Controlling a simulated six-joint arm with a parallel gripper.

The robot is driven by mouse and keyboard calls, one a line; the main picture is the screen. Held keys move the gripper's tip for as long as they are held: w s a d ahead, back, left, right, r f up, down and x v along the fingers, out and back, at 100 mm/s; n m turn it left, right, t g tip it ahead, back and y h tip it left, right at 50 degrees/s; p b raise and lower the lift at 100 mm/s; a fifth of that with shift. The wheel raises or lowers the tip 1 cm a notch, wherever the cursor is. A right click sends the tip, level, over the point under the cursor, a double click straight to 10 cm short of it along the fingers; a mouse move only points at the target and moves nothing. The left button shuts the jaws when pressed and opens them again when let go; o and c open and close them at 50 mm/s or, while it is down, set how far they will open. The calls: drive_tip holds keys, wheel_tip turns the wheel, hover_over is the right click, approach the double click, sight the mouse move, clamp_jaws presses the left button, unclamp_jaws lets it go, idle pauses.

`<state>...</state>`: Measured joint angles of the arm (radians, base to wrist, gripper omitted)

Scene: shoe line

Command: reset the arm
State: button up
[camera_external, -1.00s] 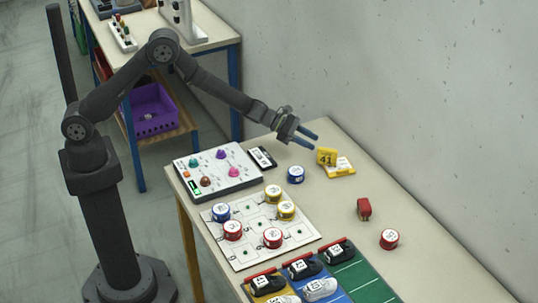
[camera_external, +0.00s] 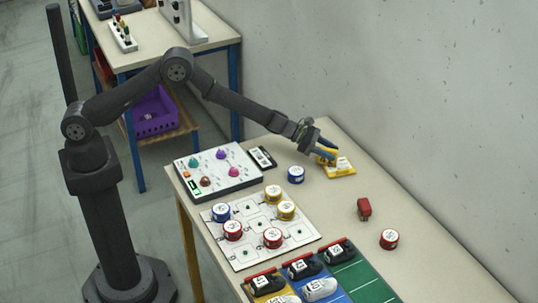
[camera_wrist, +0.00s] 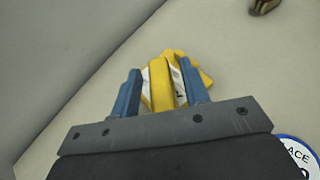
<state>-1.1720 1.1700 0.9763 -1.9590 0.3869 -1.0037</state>
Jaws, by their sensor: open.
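My gripper (camera_external: 326,152) is at the back of the table, at the yellow block with its yellow-and-white base (camera_external: 341,170). In the wrist view my gripper (camera_wrist: 160,92) has its two blue fingers apart, one on each side of the upright yellow block (camera_wrist: 160,82). The jaws are open. I cannot tell whether a finger touches the block. In the external view the fingers hide most of the block.
A blue round piece (camera_external: 296,175) stands just left of the gripper, near the button panel (camera_external: 215,171). A red block (camera_external: 364,209) and a red round piece (camera_external: 389,239) lie to the right. The board (camera_external: 250,250) with several round pieces is in front. The wall is close behind.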

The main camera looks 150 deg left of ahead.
wheel_tip(320, 180, up, 4)
drive_tip(key=shift+w+a+r, duration=0.15)
drive_tip(key=w+d+r, duration=0.6)
drive_tip(key=d+r, duration=0.1)
drive_tip(key=d, duration=0.3)
drive_tip(key=w+d+f+m+t+h, duration=0.2)
drive_tip(key=w+d+m+t+h, duration=0.2)
drive_tip(key=w+d+m+h, duration=0.55)
drive_tip(key=w+a+f+n+y, duration=0.1)
drive_tip(key=a+f+n, duration=0.1)
drive_tip(key=a+f, duration=0.2)
drive_tip(key=shift+a+y, duration=0.35)
drive_tip(key=shift+a, duration=0.35)
drive_tip(key=shift+w+r, duration=0.1)
